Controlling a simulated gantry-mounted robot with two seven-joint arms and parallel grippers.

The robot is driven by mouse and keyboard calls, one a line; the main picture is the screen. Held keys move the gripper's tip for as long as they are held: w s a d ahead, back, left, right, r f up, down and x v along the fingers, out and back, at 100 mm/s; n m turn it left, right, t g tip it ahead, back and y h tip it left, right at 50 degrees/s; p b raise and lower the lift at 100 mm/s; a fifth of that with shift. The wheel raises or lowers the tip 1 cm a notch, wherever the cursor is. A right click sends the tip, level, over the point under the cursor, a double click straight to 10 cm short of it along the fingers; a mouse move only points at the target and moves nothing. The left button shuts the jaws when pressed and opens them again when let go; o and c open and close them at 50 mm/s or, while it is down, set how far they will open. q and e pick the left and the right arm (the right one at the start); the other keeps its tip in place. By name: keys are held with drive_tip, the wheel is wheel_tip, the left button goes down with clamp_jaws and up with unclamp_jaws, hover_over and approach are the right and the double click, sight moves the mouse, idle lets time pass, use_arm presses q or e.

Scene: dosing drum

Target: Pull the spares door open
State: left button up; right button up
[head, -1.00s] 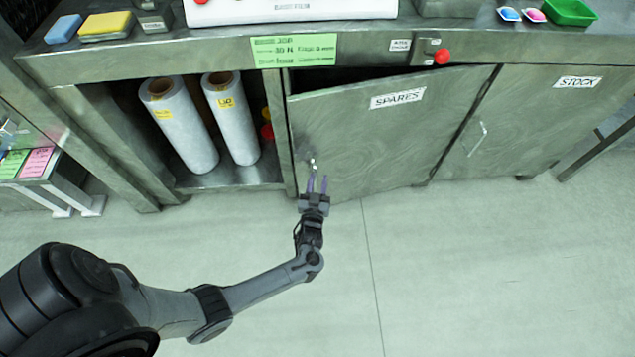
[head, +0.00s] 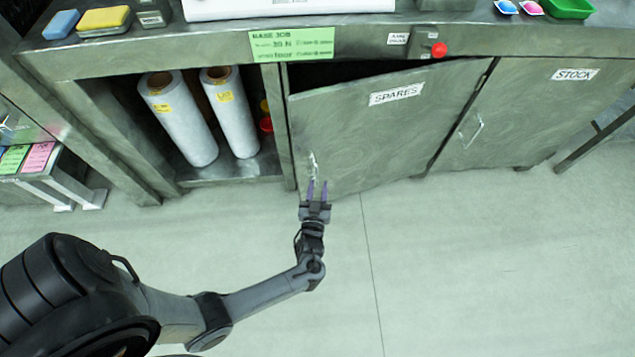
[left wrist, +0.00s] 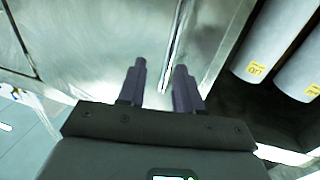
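The spares door (head: 380,130), grey metal with a SPARES label, stands ajar. A dark gap shows along its top, and its free edge is on the left. Its small pale handle (head: 313,164) is near the lower left corner. My left gripper (head: 317,184) is just in front of and below the handle in the head view, its two purple fingers apart. In the left wrist view the fingers (left wrist: 158,72) are also apart, and the thin upright handle (left wrist: 178,50) shows beyond them. I see nothing clamped between them. My right gripper is not in view.
The closed stock door (head: 545,115) is on the right. An open bay left of the spares door holds two white rolls (head: 182,120). A red knob (head: 439,49) sits on the bench front above the doors. The floor (head: 470,260) before the doors is clear.

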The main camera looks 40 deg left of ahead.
use_arm(q)
drive_tip(key=w+d+p+v, duration=0.1)
drive_tip(key=v, duration=0.6)
drive_tip(key=shift+s+d, duration=0.2)
idle(0.4)
idle(0.5)
